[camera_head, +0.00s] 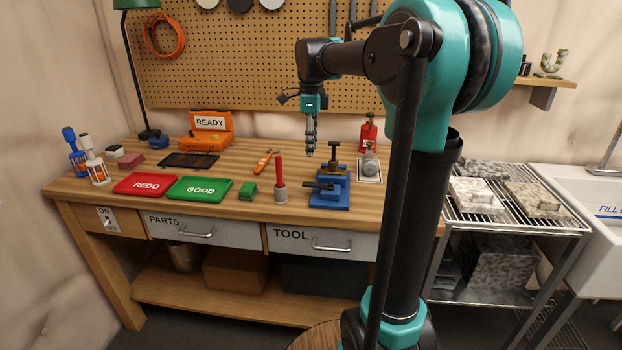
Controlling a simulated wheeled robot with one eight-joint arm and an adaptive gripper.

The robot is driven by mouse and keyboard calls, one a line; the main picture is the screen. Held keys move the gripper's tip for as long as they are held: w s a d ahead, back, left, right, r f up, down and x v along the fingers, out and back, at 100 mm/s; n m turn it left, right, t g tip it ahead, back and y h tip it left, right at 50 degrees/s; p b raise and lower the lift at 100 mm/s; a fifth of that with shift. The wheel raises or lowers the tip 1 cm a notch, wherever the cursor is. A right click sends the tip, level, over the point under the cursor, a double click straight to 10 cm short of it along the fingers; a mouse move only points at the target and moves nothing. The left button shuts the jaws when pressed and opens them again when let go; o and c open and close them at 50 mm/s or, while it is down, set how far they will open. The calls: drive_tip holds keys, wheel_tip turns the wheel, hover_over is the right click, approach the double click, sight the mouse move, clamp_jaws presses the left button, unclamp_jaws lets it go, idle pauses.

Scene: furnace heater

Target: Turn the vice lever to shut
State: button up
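The blue vice (328,197) stands on the wooden workbench, right of centre. It has a dark horizontal lever (318,185) at its front left and a dark upright post with a crossbar (334,152) at its back. My gripper (310,155) points straight down, behind and a little left of the vice's lever, and appears apart from the vice. The gripper is too small here to tell whether its fingers are open or shut. I see nothing held in it.
On the workbench (130,203), a red-handled tool in a grey holder (280,192) stands just left of the vice. A red bottle (368,134) stands behind right.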

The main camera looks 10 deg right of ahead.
sight(311, 183)
wheel_tip(311, 183, down, 11)
drive_tip(key=shift+f, duration=0.15)
idle(0.4)
clamp_jaws()
